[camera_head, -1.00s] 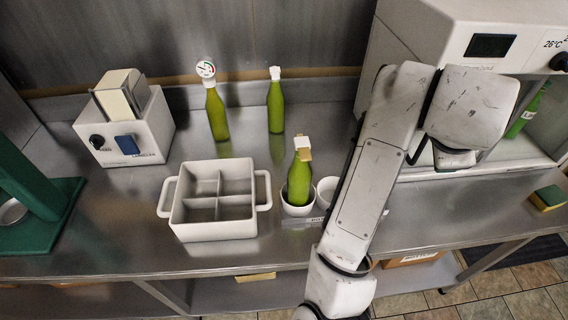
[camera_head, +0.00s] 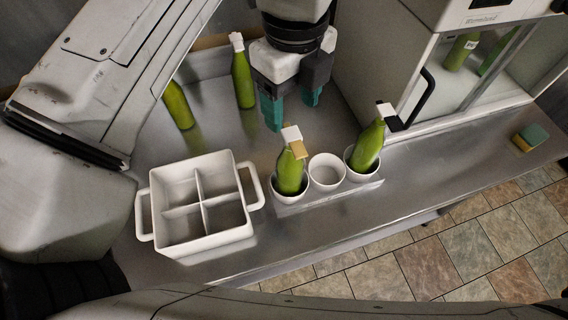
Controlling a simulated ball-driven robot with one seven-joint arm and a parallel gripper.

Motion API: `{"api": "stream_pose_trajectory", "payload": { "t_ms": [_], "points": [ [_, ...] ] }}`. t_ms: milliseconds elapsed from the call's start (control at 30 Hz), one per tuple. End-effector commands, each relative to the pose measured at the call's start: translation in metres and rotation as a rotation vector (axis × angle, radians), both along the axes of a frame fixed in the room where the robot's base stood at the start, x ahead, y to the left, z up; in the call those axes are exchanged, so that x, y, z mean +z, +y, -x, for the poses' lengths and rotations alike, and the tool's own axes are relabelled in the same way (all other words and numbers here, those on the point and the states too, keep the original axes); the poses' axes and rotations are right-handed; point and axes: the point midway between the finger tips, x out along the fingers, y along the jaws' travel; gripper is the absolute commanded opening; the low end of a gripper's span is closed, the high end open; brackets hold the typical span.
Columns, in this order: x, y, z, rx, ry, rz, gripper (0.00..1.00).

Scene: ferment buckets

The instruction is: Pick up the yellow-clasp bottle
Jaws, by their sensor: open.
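The yellow-clasp bottle (camera_head: 290,176) is green with a white cap and a yellow clasp. It stands in the left cup (camera_head: 289,195) of a row of three white cups at the bench's front. My gripper (camera_head: 292,111) is open, with two teal fingertips pointing down. In the picture it appears just above and behind the bottle's cap. The fingers are apart, and nothing shows between them. I cannot tell its exact height over the bench.
A green bottle with a dark clasp (camera_head: 369,145) leans in the right cup; the middle cup (camera_head: 326,172) is empty. Two green bottles (camera_head: 243,80) (camera_head: 178,106) stand behind. A white four-compartment crate (camera_head: 204,245) is at left. A glass-fronted cabinet (camera_head: 440,70) stands at right.

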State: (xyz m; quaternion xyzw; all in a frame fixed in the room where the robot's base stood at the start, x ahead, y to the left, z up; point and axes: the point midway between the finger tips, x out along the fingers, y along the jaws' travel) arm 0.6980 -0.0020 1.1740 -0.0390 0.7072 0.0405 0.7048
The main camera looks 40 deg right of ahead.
Motion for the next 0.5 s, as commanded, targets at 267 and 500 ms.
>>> {"api": "stream_pose_trajectory", "payload": {
  "t_ms": [267, 500],
  "points": [
    [-0.037, 0.0, 0.0, 0.001, -0.001, 0.001, 0.65],
    [-0.054, 0.001, 0.003, 0.002, 0.0, 0.001, 0.65]
  ]
}}
